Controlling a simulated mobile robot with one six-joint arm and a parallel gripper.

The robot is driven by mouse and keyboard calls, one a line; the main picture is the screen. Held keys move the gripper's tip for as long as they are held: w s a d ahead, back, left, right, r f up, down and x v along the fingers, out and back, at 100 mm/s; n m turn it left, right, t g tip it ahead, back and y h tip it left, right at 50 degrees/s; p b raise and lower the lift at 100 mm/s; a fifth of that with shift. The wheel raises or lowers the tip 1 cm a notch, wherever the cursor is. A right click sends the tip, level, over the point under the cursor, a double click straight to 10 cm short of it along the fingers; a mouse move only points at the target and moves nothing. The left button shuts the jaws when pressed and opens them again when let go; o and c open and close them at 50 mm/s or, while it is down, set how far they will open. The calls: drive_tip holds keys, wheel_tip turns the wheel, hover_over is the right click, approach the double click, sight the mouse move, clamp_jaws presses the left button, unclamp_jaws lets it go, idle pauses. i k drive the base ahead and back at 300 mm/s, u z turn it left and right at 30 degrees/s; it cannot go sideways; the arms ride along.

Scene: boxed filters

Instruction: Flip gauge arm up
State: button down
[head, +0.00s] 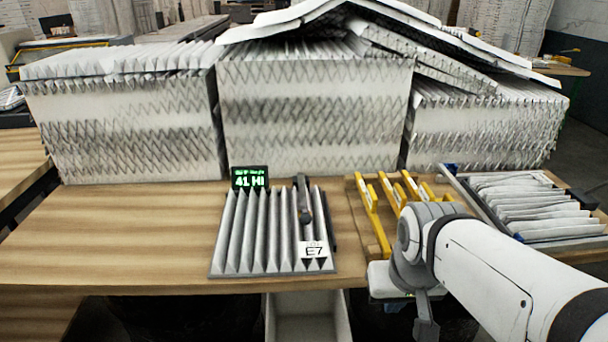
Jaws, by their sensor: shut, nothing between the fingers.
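The gauge arm (304,200) is a narrow dark grey bar at the right part of a grey pleated filter (250,235). It runs from near the filter's back edge to about its middle; whether it touches the pleats cannot be told. A white tag reading E7 (314,251) sits at the filter's front right. A small black display (250,179) behind the filter reads 41 HI in green. My gripper (426,328) points down at the table's front edge, right of the filter and apart from the gauge arm. It is shut and empty, its fingers partly hard to make out.
A wooden tray with yellow-handled tools (372,215) stands right of the filter, close to my arm. A rack of pale filters (530,205) lies farther right. Tall pleated stacks (315,120) block the back. The wooden table (130,240) is clear on the left.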

sight(305, 215)
drive_tip(key=u, duration=0.65)
drive_tip(key=k, duration=1.5)
drive_tip(key=z, duration=0.4)
drive_tip(key=i, duration=1)
drive_tip(key=z, duration=0.05)
